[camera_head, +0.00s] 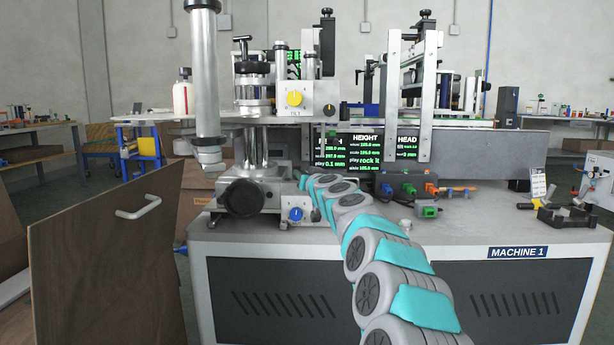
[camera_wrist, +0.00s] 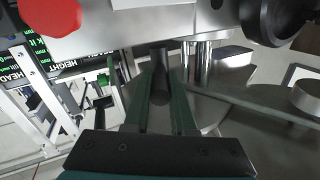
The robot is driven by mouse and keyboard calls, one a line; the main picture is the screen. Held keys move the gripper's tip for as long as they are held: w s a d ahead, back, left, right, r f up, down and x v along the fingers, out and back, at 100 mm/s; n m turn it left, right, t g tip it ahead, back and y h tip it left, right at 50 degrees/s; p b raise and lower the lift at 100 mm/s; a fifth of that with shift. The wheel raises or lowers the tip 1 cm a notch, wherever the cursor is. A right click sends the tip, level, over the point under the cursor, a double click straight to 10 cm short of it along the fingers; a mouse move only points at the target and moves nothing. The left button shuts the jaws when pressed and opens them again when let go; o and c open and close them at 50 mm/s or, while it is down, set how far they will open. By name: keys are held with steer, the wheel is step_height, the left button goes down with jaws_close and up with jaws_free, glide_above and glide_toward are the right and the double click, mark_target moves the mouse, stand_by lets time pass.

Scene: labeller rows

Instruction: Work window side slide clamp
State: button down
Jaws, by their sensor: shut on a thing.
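In the wrist view my gripper (camera_wrist: 160,92) reaches in under the labelling machine, with its two dark green fingers closed on either side of a dark cylindrical handle (camera_wrist: 161,62). The handle looks like the slide clamp's lever, but its base is hidden behind the grey machine body. In the head view my arm runs from the lower right up to the machine on the bench, and its gripper end and the clamp cannot be made out there.
A black handwheel (camera_head: 240,197) and a blue knob (camera_head: 296,214) sit left of my arm. Bright posts (camera_wrist: 200,62) and a red knob (camera_wrist: 48,14) are close in the wrist view. Readout screens (camera_head: 360,150) stand behind. The bench top (camera_head: 470,207) is partly clear at right.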

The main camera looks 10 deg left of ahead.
steer(key=shift+s+a+r+m+t+h+p, duration=0.15)
steer(key=shift+a+m+t+h+p, duration=0.3)
steer(key=shift+h+p, duration=0.3)
steer(key=shift+d, duration=0.1)
steer(key=shift+m+h+p, duration=0.55)
steer(key=shift+h+p, duration=0.2)
steer(key=shift+p, duration=0.4)
steer(key=shift+a+m+t+h+p, duration=0.25)
steer(key=shift+a+m+h+p, duration=0.25)
steer(key=shift+p, duration=0.65)
steer(key=shift+s+f+m+h+p, duration=0.1)
steer(key=shift+f+m+h+p, duration=0.15)
steer(key=shift+h+p, duration=0.45)
steer(key=c, duration=0.8)
jaws_free()
steer(key=shift+o, duration=0.2)
